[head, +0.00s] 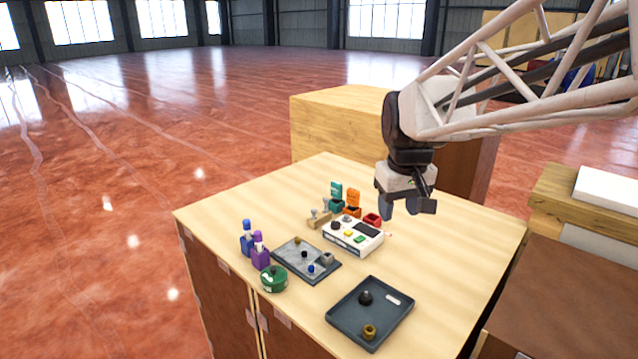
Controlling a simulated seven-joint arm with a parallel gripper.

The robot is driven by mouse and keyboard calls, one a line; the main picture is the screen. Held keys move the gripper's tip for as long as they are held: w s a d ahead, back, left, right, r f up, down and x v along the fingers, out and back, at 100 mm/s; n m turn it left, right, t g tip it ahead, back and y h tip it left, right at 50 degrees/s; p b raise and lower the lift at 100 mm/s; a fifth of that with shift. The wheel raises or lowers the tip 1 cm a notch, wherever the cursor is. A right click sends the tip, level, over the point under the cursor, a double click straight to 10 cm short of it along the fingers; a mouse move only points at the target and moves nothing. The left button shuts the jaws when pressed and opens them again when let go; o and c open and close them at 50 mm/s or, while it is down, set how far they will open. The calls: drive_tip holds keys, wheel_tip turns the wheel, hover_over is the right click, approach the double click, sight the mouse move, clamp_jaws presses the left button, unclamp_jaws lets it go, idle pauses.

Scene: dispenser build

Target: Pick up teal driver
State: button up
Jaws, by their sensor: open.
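A teal upright item (336,190), which looks like the teal driver, stands in a teal holder toward the back middle of the wooden table. It is small in the head view, so its exact shape is hard to tell. My gripper (399,208) hangs above the table, to the right of the teal item and apart from it. Its fingers point down and are open, with nothing visible between them. An orange upright item (353,198) in an orange holder stands just right of the teal one.
A white control box (353,240) and a red holder (373,219) are close in front. A wooden stand (318,219) is at left. Blue (246,243) and purple (261,256) items, a green round container (273,280), a grey plate (290,258) and a dark tray (345,335) lie nearer. The table's right side is clear.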

drive_tip(key=w+a+n, duration=0.2)
drive_tip(key=w, duration=0.9)
drive_tip(key=n+g, duration=0.2)
drive_tip(key=n, duration=0.2)
hover_over(337, 183)
drive_tip(key=f, duration=1.1)
drive_tip(key=shift+s+d+f, duration=0.1)
drive_tip(key=shift+s, duration=0.15)
drive_tip(key=shift+w+f, duration=0.3)
drive_tip(key=shift+w, duration=0.15)
drive_tip(key=shift+f, duration=0.15)
drive_tip(key=shift+f, duration=1.15)
drive_tip(key=shift+f, duration=0.15)
